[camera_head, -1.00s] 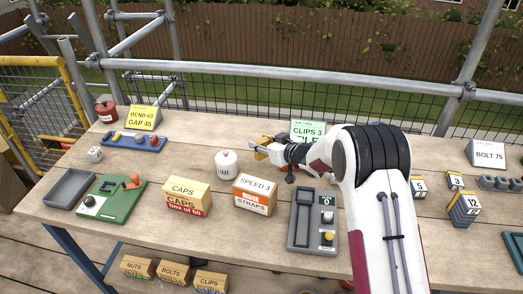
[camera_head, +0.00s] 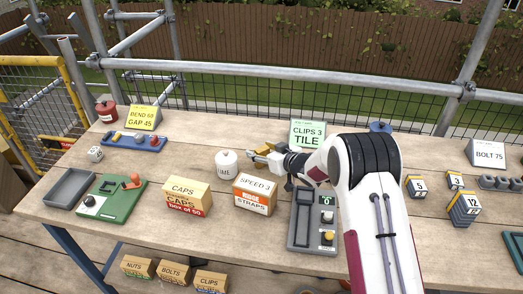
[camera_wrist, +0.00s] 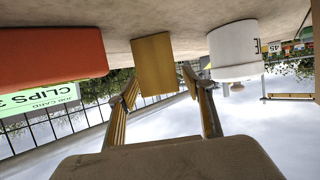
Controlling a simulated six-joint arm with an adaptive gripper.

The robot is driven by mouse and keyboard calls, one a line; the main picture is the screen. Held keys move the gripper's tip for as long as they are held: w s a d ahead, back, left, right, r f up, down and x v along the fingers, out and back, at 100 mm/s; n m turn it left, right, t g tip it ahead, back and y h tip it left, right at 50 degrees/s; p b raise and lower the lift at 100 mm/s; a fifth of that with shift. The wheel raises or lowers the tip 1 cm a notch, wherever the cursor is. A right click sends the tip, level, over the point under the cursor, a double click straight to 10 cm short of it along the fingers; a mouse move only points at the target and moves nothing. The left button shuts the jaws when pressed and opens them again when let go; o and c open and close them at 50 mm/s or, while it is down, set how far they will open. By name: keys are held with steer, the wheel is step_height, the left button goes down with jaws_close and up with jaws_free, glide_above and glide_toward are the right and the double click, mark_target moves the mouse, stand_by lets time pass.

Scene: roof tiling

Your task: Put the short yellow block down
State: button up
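The short yellow block (camera_wrist: 153,63) stands at the tabletop in the wrist view, between and just past my fingertips. In the head view the yellow block (camera_head: 261,149) shows partly beside my gripper (camera_head: 259,155), next to the white lidded pot (camera_head: 227,164). In the wrist view the two fingers of my gripper (camera_wrist: 158,80) are apart, one on each side of the block, with a thin gap at the right finger. The wrist picture is upside down, so the table lies along its top. The block seems to touch the table.
An orange-red block (camera_wrist: 50,55) is close on the left in the wrist view. The white pot (camera_wrist: 234,48) is close on the right. The STRAPS box (camera_head: 254,195) and a grey tray (camera_head: 303,218) lie nearer the front edge. The green CLIPS card (camera_head: 308,134) stands behind.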

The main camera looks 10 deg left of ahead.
steer(key=shift+r, duration=0.15)
steer(key=shift+s+d+r, duration=0.15)
steer(key=shift+d, duration=0.05)
steer(key=v, duration=1.1)
stand_by(0.5)
steer(key=shift+s+d+r, duration=0.1)
steer(key=shift+s, duration=0.05)
stand_by(0.5)
